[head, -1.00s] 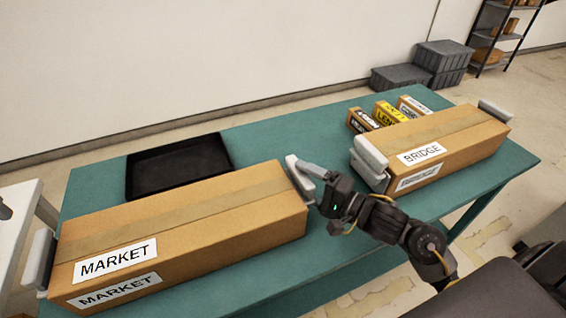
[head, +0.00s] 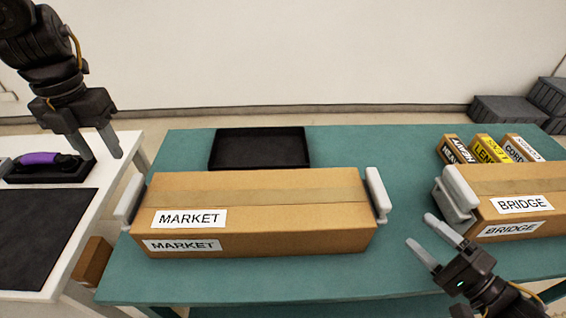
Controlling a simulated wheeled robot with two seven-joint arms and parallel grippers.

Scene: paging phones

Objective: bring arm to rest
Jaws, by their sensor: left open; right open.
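My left gripper (head: 97,152) is in the upper left of the head view, above the white side table. Its fingers point down, apart and empty, close to a purple handset. My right gripper (head: 430,238) is at the lower right, open and empty, with its fingers pointing up and left. It is in the gap between the MARKET box and the BRIDGE box, in front of the green table's middle. The MARKET box (head: 300,235) lies closed on the green table with a grey handle at each end. The BRIDGE box (head: 530,185) is cut off by the right edge.
The purple handset (head: 40,158) lies on a black base on the white table (head: 118,165), behind a dark mat (head: 35,235). An empty black tray (head: 260,150) and several small labelled boxes (head: 488,150) stand at the back of the green table (head: 380,150).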

